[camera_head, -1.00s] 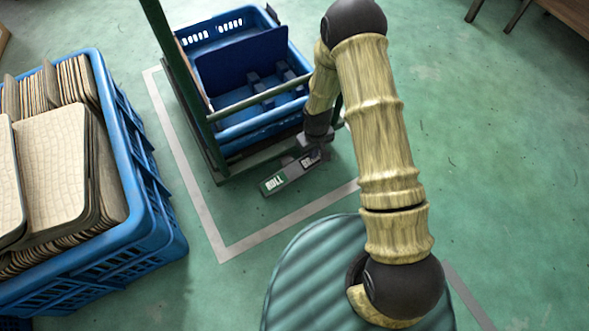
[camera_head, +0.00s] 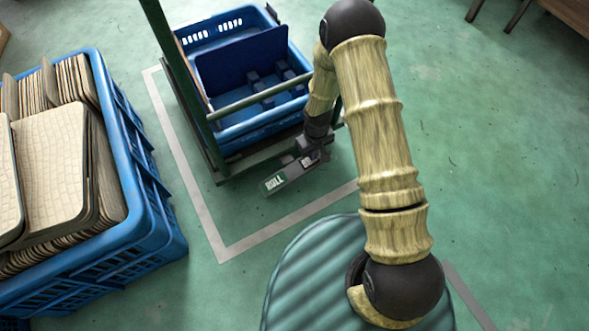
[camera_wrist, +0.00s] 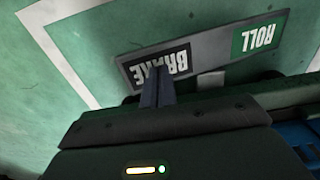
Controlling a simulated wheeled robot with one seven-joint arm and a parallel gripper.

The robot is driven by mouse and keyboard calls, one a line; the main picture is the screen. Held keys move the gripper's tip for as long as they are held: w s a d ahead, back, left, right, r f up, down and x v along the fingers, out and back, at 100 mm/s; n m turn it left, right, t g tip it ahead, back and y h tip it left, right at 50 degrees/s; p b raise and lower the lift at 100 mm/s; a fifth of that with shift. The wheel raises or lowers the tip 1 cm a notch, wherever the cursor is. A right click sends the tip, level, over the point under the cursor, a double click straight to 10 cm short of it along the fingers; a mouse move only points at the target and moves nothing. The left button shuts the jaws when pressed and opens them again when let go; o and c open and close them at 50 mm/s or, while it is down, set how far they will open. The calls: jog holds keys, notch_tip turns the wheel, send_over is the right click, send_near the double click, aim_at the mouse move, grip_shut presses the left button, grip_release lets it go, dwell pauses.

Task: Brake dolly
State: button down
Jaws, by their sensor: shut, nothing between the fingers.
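The dolly (camera_head: 221,172) is a dark green frame with upright posts, carrying a blue crate (camera_head: 254,132). A grey pedal bar (camera_head: 291,171) at its front edge has a green ROLL plate (camera_head: 274,183) at the left end and a black BRAKE plate at the right end. In the wrist view, the BRAKE plate (camera_wrist: 130,71) and ROLL plate (camera_wrist: 260,38) appear upside down. My gripper (camera_wrist: 163,79) is shut and empty, with its fingertips over the BRAKE plate, apparently touching it. In the head view, my gripper (camera_head: 311,153) partly hides that end.
A blue crate (camera_head: 152,222) full of beige panels stands at the left. A pale line (camera_head: 190,178) marks the green floor around the dolly. A brown wooden piece of furniture (camera_head: 572,12) is at the top right. The floor on the right is clear.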

jog(key=shift+f+b, duration=0.7)
jog(key=shift+f, duration=0.75)
dwell(0.9)
jog(key=shift+r+p, duration=3.4)
jog(key=shift+r, duration=0.1)
